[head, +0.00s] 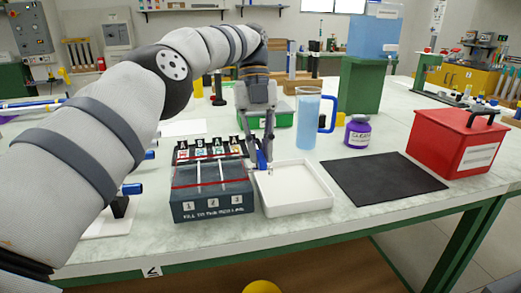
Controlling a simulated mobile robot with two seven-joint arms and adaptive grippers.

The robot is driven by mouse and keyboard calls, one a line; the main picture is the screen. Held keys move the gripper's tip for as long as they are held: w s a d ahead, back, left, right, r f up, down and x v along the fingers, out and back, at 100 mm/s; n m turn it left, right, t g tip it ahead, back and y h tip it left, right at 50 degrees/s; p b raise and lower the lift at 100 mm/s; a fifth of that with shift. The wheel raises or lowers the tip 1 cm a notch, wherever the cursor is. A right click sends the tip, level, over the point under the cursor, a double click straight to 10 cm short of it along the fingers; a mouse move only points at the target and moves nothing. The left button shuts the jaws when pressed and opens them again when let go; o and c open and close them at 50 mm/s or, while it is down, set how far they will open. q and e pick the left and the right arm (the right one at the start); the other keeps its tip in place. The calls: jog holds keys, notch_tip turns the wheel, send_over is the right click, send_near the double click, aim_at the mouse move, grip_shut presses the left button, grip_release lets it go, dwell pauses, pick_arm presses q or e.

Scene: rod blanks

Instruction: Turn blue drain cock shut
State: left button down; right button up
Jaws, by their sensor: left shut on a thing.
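The tank is marked 1, 2, 3 with a red line and a "fill to the red line" label. The white tray looks empty. My right gripper is not in view.
A clear jug (308,122) of light blue liquid and a purple jar (358,131) stand behind the tray. A black mat (384,179) lies to the right, bare. A red box (461,143) stands beyond it. A green case (283,116) is behind the gripper.

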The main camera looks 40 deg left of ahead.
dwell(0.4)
pick_arm(q)
jog(key=c, duration=1.6)
grip_release()
